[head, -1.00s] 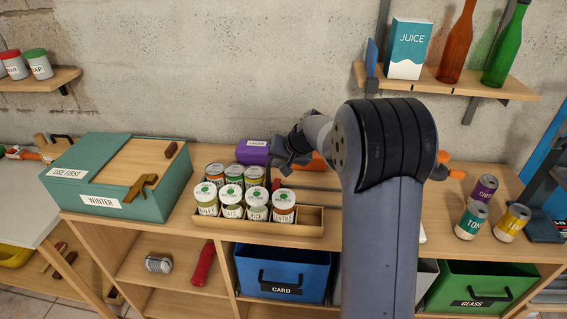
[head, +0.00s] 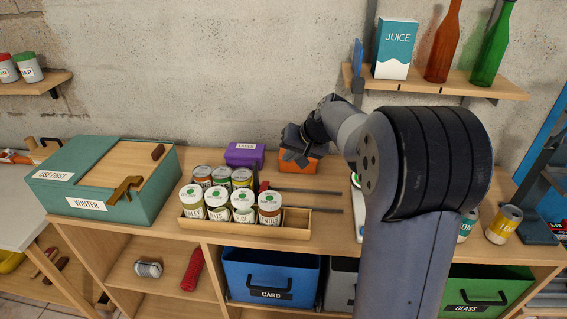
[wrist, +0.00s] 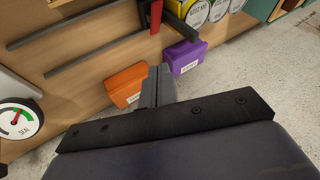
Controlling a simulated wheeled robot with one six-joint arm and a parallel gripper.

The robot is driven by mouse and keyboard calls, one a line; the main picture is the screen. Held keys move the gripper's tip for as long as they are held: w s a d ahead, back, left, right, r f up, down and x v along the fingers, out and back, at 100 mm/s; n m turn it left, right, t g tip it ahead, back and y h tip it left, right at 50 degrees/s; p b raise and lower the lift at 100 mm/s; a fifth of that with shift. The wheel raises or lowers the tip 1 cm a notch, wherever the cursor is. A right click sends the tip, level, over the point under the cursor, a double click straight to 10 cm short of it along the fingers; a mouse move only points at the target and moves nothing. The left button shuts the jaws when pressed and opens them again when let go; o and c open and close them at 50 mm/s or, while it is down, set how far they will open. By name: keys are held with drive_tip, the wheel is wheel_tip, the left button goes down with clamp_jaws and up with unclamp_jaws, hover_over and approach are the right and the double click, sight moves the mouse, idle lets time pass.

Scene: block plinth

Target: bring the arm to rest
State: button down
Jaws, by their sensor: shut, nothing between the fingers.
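My gripper (head: 297,145) hangs over the back of the wooden worktop, just in front of the orange box (head: 304,162). In the wrist view the gripper (wrist: 157,84) shows its fingers together with nothing between them. It lies between the orange box (wrist: 124,84) and the purple box (wrist: 187,56) in that view; I cannot tell whether it touches either. My arm's large elbow covers the right part of the worktop in the head view.
A wooden tray (head: 245,230) of jars and cans stands left of the arm. A teal box (head: 155,197) sits further left. A shelf (head: 440,84) with a juice carton (head: 395,50) and bottles is above. A dial (wrist: 16,121) shows in the wrist view.

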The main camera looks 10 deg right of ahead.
drive_tip(key=v, duration=0.3)
drive_tip(key=shift+s+r, duration=0.2)
drive_tip(key=shift+r, duration=0.05)
